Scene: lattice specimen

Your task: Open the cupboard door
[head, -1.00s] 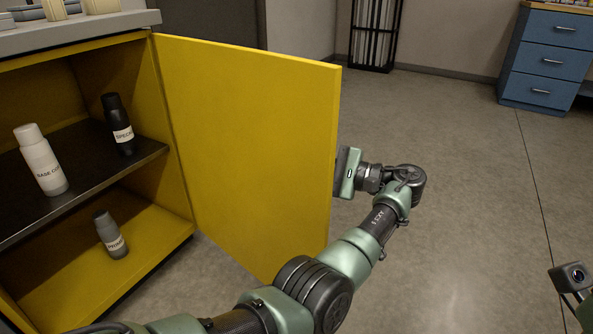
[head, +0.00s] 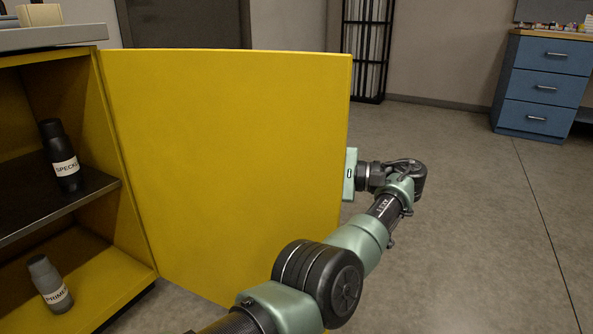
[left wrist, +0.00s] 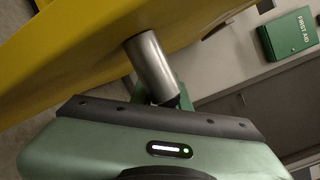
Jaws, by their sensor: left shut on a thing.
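The yellow cupboard door (head: 225,165) stands wide open, its inner face towards me. It hinges on the right side of the cupboard (head: 135,225), whose inside is visible. My left arm crosses in front of the door's lower part, and my left gripper (head: 350,175) is at the door's free edge, its fingers hidden behind the door. In the left wrist view the gripper (left wrist: 165,95) is shut on the round metal door handle (left wrist: 150,62), which stands out from the yellow door (left wrist: 75,45). My right gripper is out of view.
A black bottle (head: 61,155) stands on the dark shelf (head: 95,188), and a grey bottle (head: 48,285) on the cupboard floor. Blue drawers (head: 541,88) stand at the back right. The floor (head: 480,220) right of the door is clear.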

